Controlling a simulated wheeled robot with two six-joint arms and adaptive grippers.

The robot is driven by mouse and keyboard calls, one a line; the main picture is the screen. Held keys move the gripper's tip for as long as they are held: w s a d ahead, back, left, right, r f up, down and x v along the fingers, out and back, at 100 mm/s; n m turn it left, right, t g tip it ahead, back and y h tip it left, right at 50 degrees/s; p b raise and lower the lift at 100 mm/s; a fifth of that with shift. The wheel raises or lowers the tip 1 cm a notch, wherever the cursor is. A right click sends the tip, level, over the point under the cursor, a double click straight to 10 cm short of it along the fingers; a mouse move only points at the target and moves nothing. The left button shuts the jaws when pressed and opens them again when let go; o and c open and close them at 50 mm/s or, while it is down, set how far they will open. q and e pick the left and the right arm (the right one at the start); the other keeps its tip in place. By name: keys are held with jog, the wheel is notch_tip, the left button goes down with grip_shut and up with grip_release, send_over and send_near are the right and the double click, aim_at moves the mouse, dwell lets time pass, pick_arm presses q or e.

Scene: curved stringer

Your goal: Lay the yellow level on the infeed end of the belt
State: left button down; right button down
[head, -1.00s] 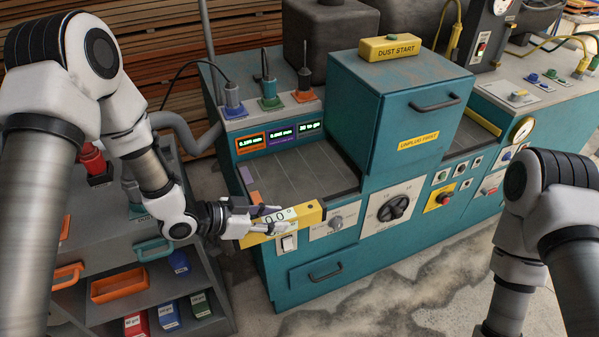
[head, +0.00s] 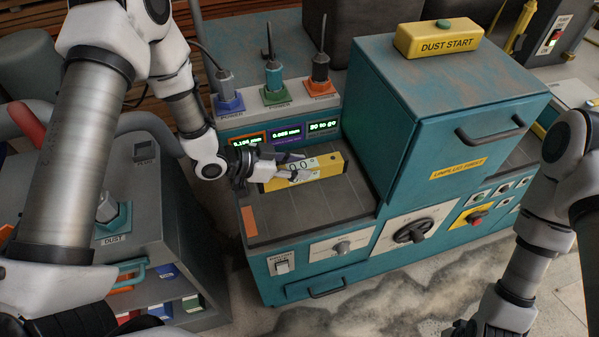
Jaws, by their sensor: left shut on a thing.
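The yellow level (head: 330,166) is a short yellow bar with a pale display face. My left gripper (head: 303,170) is shut on it, with fingers across its front face. The level is over the infeed end of the dark belt (head: 330,204), left of the teal machine housing. I cannot tell whether it touches the belt or is just above it. My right gripper (head: 462,329) is only partly in view at the bottom edge, far from the level, and its fingers are not clear.
Three coloured plugs, blue (head: 228,103), green (head: 275,95) and orange (head: 321,87), stand behind the belt above small displays (head: 286,134). The teal housing (head: 440,110) rises right of the belt. A grey cart (head: 150,230) stands at left. Bare belt lies in front of the level.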

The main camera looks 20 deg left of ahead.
pick_arm(q)
jog(key=f, duration=0.2)
jog(key=w+f, duration=0.1)
jog(key=f, duration=0.2)
jog(key=shift+w, duration=0.1)
jog(key=shift+s+r, duration=0.2)
jog(key=shift+f, duration=0.2)
jog(key=c, duration=0.8)
grip_release()
jog(key=shift+w, duration=0.1)
jog(key=shift+o, duration=0.2)
jog(key=shift+r, duration=0.3)
jog(key=shift+s+a, duration=0.2)
jog(key=shift+a, duration=0.1)
jog(key=v, duration=1.1)
jog(key=shift+r, duration=0.2)
